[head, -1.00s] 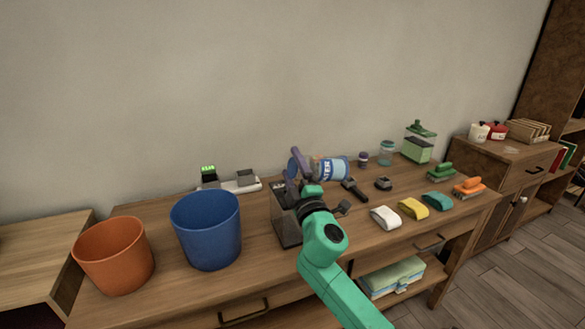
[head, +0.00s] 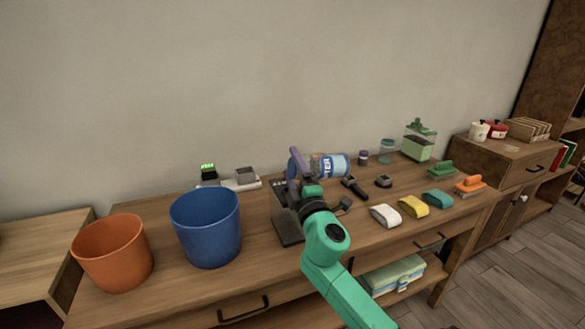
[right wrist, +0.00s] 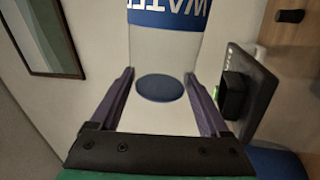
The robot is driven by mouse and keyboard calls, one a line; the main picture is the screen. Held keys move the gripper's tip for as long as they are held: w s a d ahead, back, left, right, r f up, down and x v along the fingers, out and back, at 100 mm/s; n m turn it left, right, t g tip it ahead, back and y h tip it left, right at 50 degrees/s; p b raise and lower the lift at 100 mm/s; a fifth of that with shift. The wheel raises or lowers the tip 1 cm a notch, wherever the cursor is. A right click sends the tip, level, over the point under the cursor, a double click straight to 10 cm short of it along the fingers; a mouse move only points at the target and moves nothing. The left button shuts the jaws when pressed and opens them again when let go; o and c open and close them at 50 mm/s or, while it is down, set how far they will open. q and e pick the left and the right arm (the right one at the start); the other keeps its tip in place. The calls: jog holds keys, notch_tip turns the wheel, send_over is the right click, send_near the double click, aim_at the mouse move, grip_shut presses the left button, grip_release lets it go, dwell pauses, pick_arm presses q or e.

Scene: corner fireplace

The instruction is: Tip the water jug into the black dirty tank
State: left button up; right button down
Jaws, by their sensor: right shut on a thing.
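The water jug (head: 336,165), clear with a blue label, lies nearly on its side in my right gripper (head: 298,170), above the table. Its blue end is at the purple fingers and its other end points right. In the right wrist view the jug (right wrist: 160,55) shows between the fingers of the right gripper (right wrist: 160,92), with a blue disc on it. The black dirty tank (head: 289,228) stands on the table below the gripper, partly hidden by my green arm. I cannot tell whether water is coming out. My left gripper is not in view.
A blue bucket (head: 207,228) and an orange bucket (head: 112,252) stand to the left. White, yellow and teal pads (head: 386,215) lie on the right, near a black-handled tool (head: 354,188). A green-lidded tank (head: 419,142) stands at the back right.

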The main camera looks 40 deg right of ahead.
jog(key=shift+f+n, duration=0.25)
jog(key=shift+n, duration=0.15)
jog(key=shift+f, duration=0.1)
jog(key=shift+f+n+b, duration=0.3)
jog(key=shift+n+b, duration=0.1)
jog(key=shift+f+n+y, duration=0.1)
jog(key=shift+n+y, duration=0.3)
jog(key=shift+n, duration=0.2)
jog(key=shift+f, duration=0.1)
